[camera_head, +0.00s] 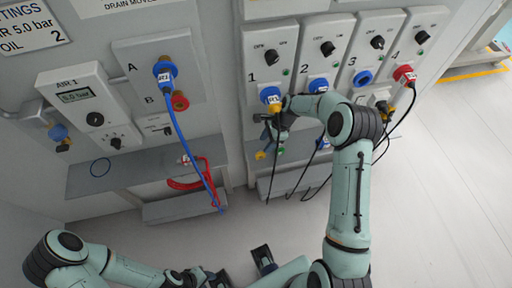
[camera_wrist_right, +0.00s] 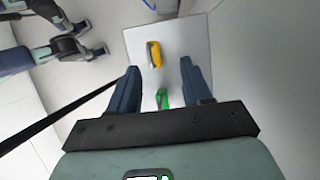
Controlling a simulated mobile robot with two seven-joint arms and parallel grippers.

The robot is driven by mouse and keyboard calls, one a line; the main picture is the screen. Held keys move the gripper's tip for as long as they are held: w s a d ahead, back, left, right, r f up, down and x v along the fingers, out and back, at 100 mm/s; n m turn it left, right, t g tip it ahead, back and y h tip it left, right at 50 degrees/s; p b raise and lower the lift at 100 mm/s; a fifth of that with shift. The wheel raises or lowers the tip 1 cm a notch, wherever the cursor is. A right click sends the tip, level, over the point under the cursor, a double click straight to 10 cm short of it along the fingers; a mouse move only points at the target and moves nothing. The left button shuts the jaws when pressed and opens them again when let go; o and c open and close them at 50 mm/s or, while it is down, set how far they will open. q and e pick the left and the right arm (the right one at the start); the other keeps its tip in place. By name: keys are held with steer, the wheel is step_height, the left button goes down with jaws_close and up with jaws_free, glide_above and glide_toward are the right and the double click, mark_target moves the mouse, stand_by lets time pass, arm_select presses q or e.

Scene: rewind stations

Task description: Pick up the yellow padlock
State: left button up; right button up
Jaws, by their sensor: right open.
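The yellow padlock (camera_wrist_right: 154,55) lies on a light grey shelf (camera_wrist_right: 138,38) in the right wrist view. It also shows small in the head view (camera_head: 261,155), just below my right gripper (camera_head: 268,133). The right gripper is open, and its two fingers (camera_wrist_right: 160,66) stand either side of the line to the padlock, with nothing held. A green padlock (camera_wrist_right: 162,98) sits nearer, between the fingers in the picture. Whether the fingers touch anything cannot be told. My left gripper (camera_head: 242,268) is open and empty low in the head view, far from the padlocks.
A black cable (camera_head: 279,172) hangs from the yellow-and-blue plug (camera_head: 271,97) at socket 1, close to my right gripper. More cables hang to the right. The floor in front is clear.

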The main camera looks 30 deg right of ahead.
mark_target(261, 153)
steer(key=shift+a+f, duration=0.1)
steer(key=shift+f, duration=0.3)
steer(key=shift+s+a+f, duration=0.1)
steer(key=shift+s+f, duration=0.15)
steer(key=shift+f, duration=0.05)
steer(key=x, duration=0.5)
steer(key=shift+s+a+f, duration=0.15)
steer(key=shift+a+f, duration=0.1)
steer(key=shift+f, duration=0.1)
jaws_close()
